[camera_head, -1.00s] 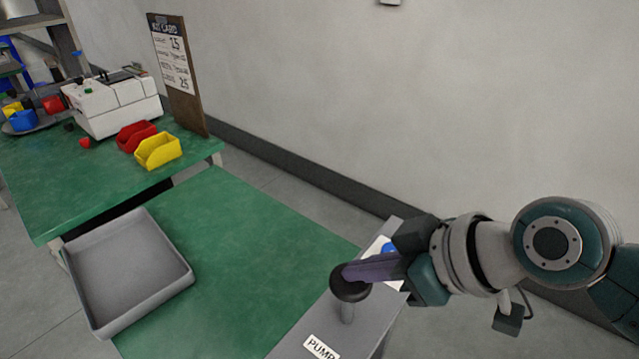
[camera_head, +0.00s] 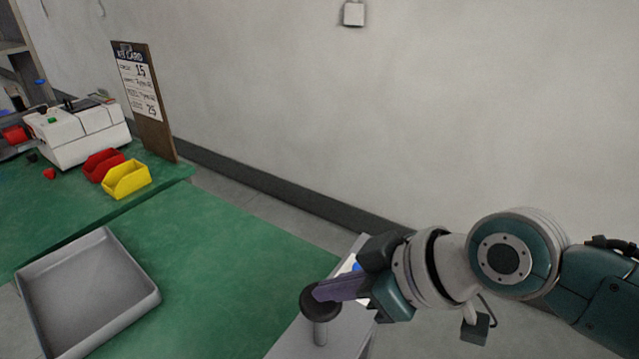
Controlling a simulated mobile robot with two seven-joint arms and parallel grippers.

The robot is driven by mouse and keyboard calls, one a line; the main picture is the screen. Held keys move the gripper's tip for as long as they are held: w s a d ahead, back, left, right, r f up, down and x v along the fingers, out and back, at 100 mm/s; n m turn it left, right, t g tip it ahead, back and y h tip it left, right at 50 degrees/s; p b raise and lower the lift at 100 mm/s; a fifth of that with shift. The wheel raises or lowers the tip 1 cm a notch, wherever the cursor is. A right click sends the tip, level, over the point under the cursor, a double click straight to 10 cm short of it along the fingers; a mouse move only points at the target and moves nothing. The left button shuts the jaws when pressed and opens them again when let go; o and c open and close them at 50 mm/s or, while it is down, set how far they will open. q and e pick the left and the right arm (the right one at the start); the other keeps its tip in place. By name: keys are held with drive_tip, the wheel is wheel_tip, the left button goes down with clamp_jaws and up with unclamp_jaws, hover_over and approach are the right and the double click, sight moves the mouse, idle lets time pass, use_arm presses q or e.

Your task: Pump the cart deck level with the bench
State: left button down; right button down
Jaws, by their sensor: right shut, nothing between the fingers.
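The cart deck (camera_head: 225,250) is a green surface in the lower middle. The green bench (camera_head: 60,212) adjoins it at the upper left; the deck looks close to the bench top's height, but I cannot tell whether they are exactly level. The pump's black round knob (camera_head: 318,302) stands on a short grey stem on the grey housing (camera_head: 290,343) at the deck's right side. My right gripper (camera_head: 322,291) is shut and empty, its purple fingers reaching over the knob's top; contact is hard to tell. My left gripper is not in view.
A grey tray (camera_head: 150,303) lies on the deck's left part. On the bench are a red bin (camera_head: 103,165), a yellow bin (camera_head: 127,180), a white machine (camera_head: 75,137) and an upright card board (camera_head: 145,105). A wall stands behind.

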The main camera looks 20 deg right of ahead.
drive_tip(key=v, duration=0.9)
drive_tip(key=shift+s, duration=0.15)
idle(0.8)
drive_tip(key=shift+d+r, duration=0.1)
wheel_tip(320, 180, up, 6)
drive_tip(key=shift+s+d+p, duration=0.25)
drive_tip(key=shift+s+p, duration=0.05)
drive_tip(key=shift+p, duration=0.15)
